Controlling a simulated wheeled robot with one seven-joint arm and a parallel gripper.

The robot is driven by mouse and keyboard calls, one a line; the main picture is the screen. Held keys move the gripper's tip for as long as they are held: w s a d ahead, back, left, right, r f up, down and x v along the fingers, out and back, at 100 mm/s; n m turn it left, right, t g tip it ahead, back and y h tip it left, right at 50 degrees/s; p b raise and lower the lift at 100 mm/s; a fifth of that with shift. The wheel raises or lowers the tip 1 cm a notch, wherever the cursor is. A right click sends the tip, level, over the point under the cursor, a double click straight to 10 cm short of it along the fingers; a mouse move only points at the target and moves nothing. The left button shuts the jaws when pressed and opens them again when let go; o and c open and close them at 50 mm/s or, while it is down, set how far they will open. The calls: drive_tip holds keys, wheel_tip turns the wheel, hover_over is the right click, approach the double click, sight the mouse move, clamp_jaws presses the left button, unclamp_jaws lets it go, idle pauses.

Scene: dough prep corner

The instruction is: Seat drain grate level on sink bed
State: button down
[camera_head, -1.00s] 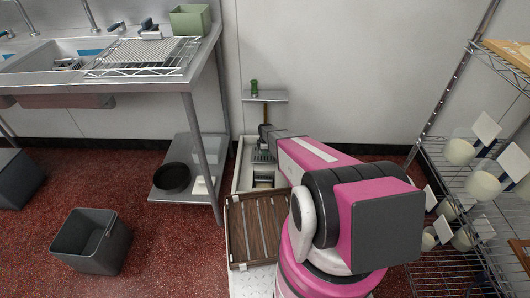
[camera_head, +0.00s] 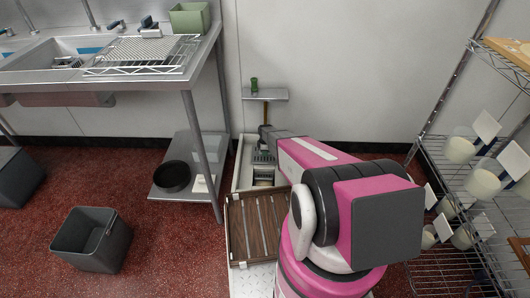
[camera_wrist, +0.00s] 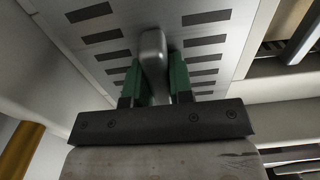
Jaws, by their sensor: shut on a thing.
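In the wrist view the drain grate (camera_wrist: 215,42) is a pale metal plate with rows of dark slots. A grey upright handle (camera_wrist: 153,50) stands out from it. My gripper (camera_wrist: 156,82), with green fingers, is shut on this handle. In the head view a slotted piece, likely the grate (camera_head: 262,156), shows inside a white-walled floor basin (camera_head: 241,172), likely the sink. My arm reaches to the basin's far end and hides part of it. I cannot tell whether the grate touches the bed or is level.
A slatted wooden board (camera_head: 258,228) lies at the basin's near end. A small wall shelf (camera_head: 268,95) is behind it. A steel sink table (camera_head: 205,75) stands left, a wire rack (camera_head: 455,165) right. A grey bin (camera_head: 92,240) sits on the red floor.

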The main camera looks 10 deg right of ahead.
drive_tip(key=shift+f, duration=0.45)
drive_tip(key=c, duration=0.9)
unclamp_jaws()
drive_tip(key=shift+r, duration=4)
drive_tip(key=shift+s, duration=0.1)
drive_tip(key=s+r+m, duration=0.5)
drive_tip(key=s+r, duration=0.6)
drive_tip(key=s+r+m, duration=0.5)
drive_tip(key=s+r, duration=0.6)
drive_tip(key=r, duration=0.1)
drive_tip(key=s+r+m, duration=0.5)
drive_tip(key=s+r, duration=0.6)
drive_tip(key=s, duration=0.1)
drive_tip(key=shift+a+r+m, duration=0.1)
drive_tip(key=shift+r+m, duration=0.25)
drive_tip(key=shift+m, duration=0.05)
